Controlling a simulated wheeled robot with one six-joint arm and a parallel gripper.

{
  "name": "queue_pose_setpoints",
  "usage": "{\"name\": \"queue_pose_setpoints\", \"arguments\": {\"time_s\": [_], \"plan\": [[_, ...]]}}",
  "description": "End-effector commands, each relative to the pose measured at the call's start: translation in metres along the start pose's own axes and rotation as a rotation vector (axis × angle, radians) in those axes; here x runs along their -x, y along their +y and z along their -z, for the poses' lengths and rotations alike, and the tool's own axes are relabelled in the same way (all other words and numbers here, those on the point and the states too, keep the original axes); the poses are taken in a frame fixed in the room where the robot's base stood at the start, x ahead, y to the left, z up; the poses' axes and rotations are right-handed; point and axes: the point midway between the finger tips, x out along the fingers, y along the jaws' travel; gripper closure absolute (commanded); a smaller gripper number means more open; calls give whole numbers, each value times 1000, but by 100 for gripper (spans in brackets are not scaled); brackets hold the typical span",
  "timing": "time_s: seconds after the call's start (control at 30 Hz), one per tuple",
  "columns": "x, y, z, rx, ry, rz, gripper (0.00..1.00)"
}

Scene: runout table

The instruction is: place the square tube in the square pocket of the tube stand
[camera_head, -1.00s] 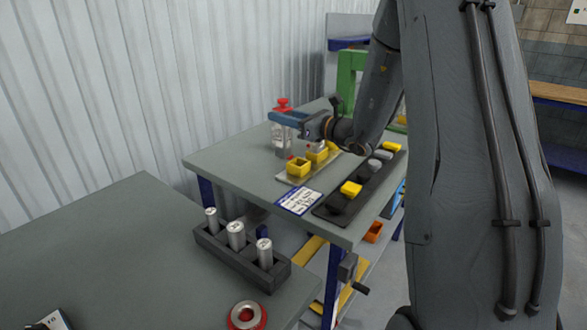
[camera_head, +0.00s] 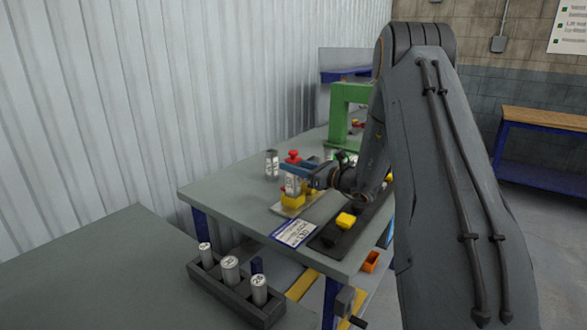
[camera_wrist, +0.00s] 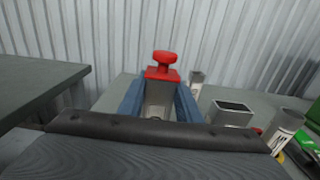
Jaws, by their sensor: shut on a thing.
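My gripper (camera_head: 300,170), with blue fingers, is shut on a grey metal square tube (camera_head: 292,185) with a red knob on top. The wrist view shows the tube (camera_wrist: 158,95) between the two fingers, with the red knob (camera_wrist: 165,62) above. The tube looks roughly upright.
Another silver tube (camera_head: 272,163) stands behind. A dark tray (camera_head: 330,234) with yellow pieces lies right of the stand, and a printed card (camera_head: 296,232) in front. A green frame (camera_head: 339,115) rises at the back. A black rack (camera_head: 238,296) holds three silver cylinders on the near table.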

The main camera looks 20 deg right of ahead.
Motion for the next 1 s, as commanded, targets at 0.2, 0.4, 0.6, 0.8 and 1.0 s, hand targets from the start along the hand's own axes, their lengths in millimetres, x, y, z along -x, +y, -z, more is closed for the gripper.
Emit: {"name": "queue_pose_setpoints", "arguments": {"time_s": [0.2, 0.4, 0.6, 0.8, 1.0], "plan": [[0, 0, 12, 1, -1, 0, 100], [0, 0, 12, 1, -1, 0, 100], [0, 0, 16, 0, 0, 0, 59], [0, 0, 16, 0, 0, 0, 50], [0, 0, 14, 0, 0, 0, 50]]}}
